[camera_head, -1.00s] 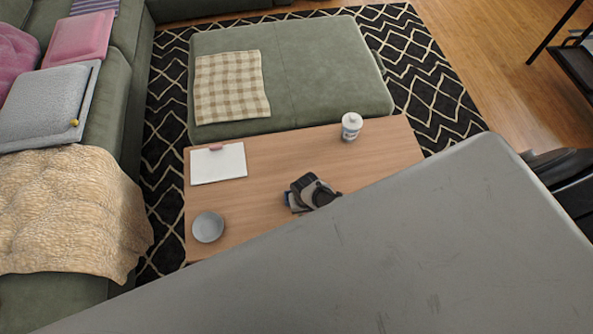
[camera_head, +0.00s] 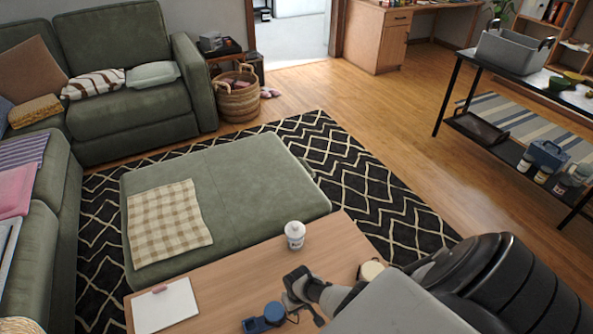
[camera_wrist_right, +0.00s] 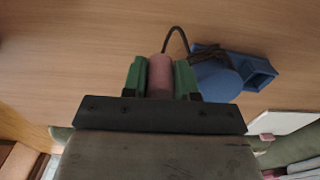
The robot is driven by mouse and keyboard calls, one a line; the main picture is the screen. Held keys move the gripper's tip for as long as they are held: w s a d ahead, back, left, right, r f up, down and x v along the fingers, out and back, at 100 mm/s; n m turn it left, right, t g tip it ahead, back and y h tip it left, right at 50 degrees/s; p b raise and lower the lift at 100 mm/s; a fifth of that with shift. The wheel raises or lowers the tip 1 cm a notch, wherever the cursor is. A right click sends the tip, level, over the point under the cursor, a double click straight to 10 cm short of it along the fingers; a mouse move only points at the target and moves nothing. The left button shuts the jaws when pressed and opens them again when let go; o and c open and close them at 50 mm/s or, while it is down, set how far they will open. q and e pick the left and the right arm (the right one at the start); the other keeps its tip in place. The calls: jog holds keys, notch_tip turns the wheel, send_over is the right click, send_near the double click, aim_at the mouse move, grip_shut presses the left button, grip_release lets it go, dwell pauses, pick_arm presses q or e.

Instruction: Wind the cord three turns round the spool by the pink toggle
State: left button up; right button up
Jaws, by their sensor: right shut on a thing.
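In the right wrist view, the pink toggle (camera_wrist_right: 160,77) is held between the green finger pads of my right gripper (camera_wrist_right: 161,80), which is shut on it. A dark cord (camera_wrist_right: 174,38) arches from the toggle's far end towards the blue spool (camera_wrist_right: 218,82) just to its right. Some dark cord lies across the spool's top edge; I cannot tell how many turns are on it. In the head view, the blue spool (camera_head: 263,319) is on the wooden table (camera_head: 225,271), left of my right gripper (camera_head: 300,286). The toggle is not distinguishable there. My left gripper is not in view.
A white bottle (camera_head: 294,236) stands behind my right gripper. A white clipboard (camera_head: 165,306) lies at the table's left, and a round cream-topped item (camera_head: 371,270) sits near my right arm. A green ottoman (camera_head: 250,190) borders the table's far side.

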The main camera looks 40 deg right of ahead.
jog(key=shift+w+d, duration=0.2)
jog(key=shift+w, duration=0.05)
jog(key=shift+d, duration=0.1)
jog(key=shift+s+d, duration=0.45)
jog(key=shift+d, duration=0.35)
jog(key=shift+s+d, duration=0.45)
jog(key=shift+d, duration=0.3)
jog(key=shift+s+d, duration=0.45)
jog(key=shift+d, duration=0.35)
jog(key=shift+s+d, duration=0.45)
jog(key=shift+d, duration=0.4)
jog(key=shift+d, duration=0.1)
jog(key=shift+s+d, duration=0.45)
jog(key=shift+d, duration=0.35)
jog(key=shift+s+d, duration=0.4)
jog(key=shift+d, duration=0.35)
jog(key=shift+f, duration=0.1)
